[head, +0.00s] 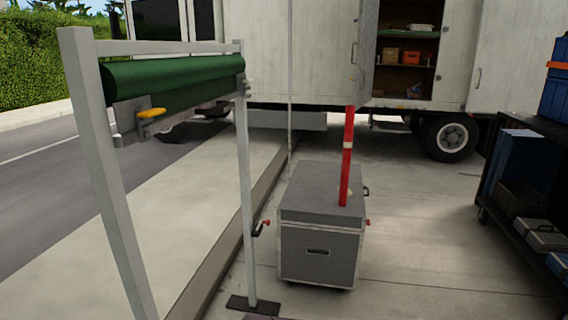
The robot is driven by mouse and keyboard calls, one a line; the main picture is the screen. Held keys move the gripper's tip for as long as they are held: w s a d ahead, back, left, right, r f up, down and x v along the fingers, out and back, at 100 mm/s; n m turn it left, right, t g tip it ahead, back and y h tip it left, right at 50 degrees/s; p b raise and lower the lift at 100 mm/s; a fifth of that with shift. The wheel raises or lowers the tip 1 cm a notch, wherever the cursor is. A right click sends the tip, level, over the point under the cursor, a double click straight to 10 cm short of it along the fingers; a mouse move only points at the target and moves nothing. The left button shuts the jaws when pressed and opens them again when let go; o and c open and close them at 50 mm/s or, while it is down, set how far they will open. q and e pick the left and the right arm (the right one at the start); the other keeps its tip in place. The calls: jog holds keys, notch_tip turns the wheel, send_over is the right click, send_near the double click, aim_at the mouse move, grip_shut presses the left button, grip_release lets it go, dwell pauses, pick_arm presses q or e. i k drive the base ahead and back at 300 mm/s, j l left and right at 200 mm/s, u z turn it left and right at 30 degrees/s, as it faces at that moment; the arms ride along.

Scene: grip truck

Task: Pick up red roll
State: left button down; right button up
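A long, thin red roll (346,174) stands upright on the grey case (317,249), leaning very slightly. It has a pale band near its middle and a pale patch lower down. Its lower end is at the right part of the case's top; its upper end overlaps the truck's lower edge in the picture. Neither of my grippers is in view, so nothing is seen touching the roll.
A metal stand (104,180) with a green roll (172,80) and a yellow-handled clamp (151,113) is at the left. A white truck (318,55) with open shelves stands behind. A dark cart (507,235) is at the right. Pavement between case and cart is clear.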

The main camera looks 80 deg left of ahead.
aim_at(350, 115)
jog(key=u, duration=2.35)
jog(key=i+l, duration=0.1)
jog(key=i, duration=0.1)
